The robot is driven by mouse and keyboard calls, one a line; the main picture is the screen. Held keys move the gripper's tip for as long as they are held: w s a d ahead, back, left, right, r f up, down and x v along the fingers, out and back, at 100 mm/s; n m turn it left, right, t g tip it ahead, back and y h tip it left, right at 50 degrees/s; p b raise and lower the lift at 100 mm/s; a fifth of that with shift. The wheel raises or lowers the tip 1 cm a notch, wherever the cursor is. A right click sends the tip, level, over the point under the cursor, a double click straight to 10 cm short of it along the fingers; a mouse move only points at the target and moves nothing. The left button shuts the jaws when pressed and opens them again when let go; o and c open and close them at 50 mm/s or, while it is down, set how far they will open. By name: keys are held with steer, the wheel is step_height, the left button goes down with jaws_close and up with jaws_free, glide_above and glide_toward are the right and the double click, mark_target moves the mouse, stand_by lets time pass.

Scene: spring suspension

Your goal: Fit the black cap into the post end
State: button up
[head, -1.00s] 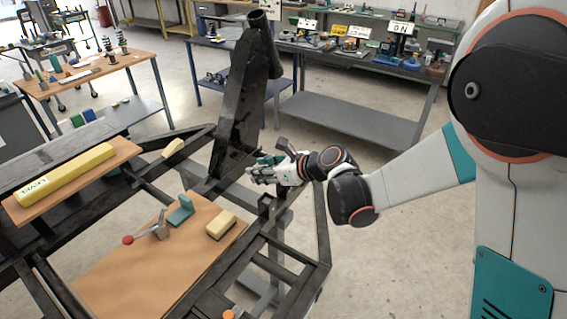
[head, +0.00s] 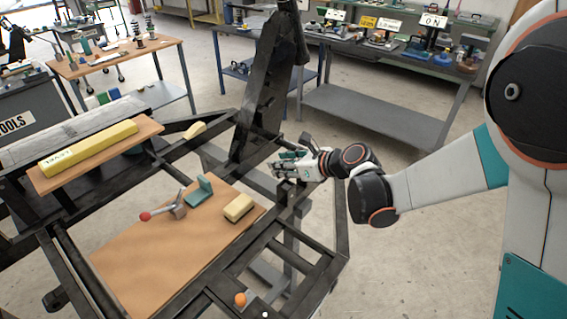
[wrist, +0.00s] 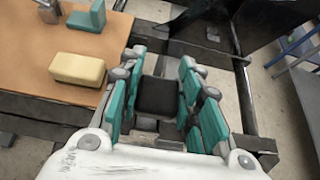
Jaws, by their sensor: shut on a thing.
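My gripper (head: 284,166) is just above a short black square post (head: 285,188) on the dark frame, in the head view. In the wrist view, its teal-padded fingers (wrist: 161,70) stand on both sides of a black, square-faced piece (wrist: 158,95), which looks like the black cap, and are shut on it. The fingers hide the cap in the head view. I cannot tell whether the cap touches the post end or is apart from it.
A wooden board (head: 150,250) carries a yellow block (head: 238,208), a teal bracket (head: 198,190) and a red-knobbed lever (head: 163,210). A tall black upright (head: 268,85) rises behind my gripper. A yellow level (head: 88,149) lies at left. Benches stand behind.

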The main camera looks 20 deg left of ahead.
steer(key=shift+f+b, duration=0.75)
steer(key=shift+f, duration=0.5)
steer(key=shift+f+b, duration=0.85)
steer(key=shift+b, duration=0.2)
stand_by(1.1)
steer(key=o, duration=1.2)
steer(key=v, duration=1.2)
steer(key=shift+d, duration=0.1)
